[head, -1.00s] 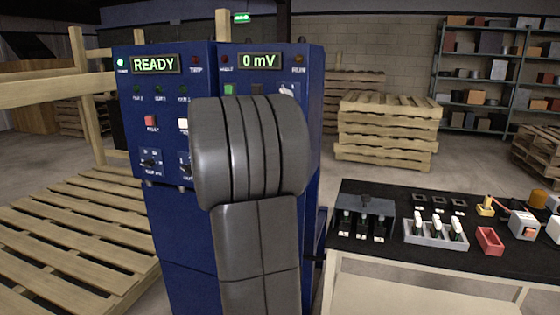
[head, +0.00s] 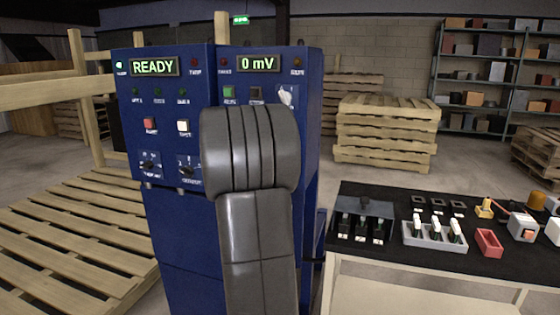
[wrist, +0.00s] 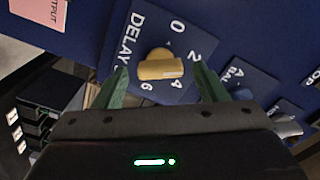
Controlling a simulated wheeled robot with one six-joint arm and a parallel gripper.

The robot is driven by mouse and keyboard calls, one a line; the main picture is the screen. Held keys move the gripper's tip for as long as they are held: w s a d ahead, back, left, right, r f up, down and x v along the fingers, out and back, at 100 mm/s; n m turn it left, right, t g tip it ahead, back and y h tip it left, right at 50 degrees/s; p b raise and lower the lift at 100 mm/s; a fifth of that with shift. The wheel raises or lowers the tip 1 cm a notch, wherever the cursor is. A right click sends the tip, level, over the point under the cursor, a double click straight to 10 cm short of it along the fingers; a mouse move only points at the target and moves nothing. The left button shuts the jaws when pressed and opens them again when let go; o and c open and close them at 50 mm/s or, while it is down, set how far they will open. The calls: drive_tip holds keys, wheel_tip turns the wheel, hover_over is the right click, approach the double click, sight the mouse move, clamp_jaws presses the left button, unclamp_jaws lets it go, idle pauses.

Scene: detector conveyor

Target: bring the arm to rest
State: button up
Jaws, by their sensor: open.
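My arm (head: 252,160) stands raised in the middle of the head view, in front of the blue cabinet (head: 185,250). My gripper is hidden behind it there. In the wrist view my gripper (wrist: 162,76) has its two green fingers apart with nothing held. I cannot tell how far the tips are from the panel.
The cabinet displays read READY (head: 154,67) and 0 mV (head: 258,64). A black-topped bench (head: 400,255) at right holds a grey tray (head: 434,238) and a red bin (head: 489,243). Pallets (head: 385,130) stand behind. A wooden slatted platform (head: 75,240) lies at left.

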drive_tip(key=v, duration=1.3)
drive_tip(key=x, duration=1.4)
drive_tip(key=s+a+n+p, duration=0.3)
drive_tip(key=s+n+p, duration=0.5)
drive_tip(key=n+p, duration=0.4)
drive_tip(key=shift+p, duration=1.6)
drive_tip(key=shift+r, duration=0.15)
drive_tip(key=shift+d, duration=0.15)
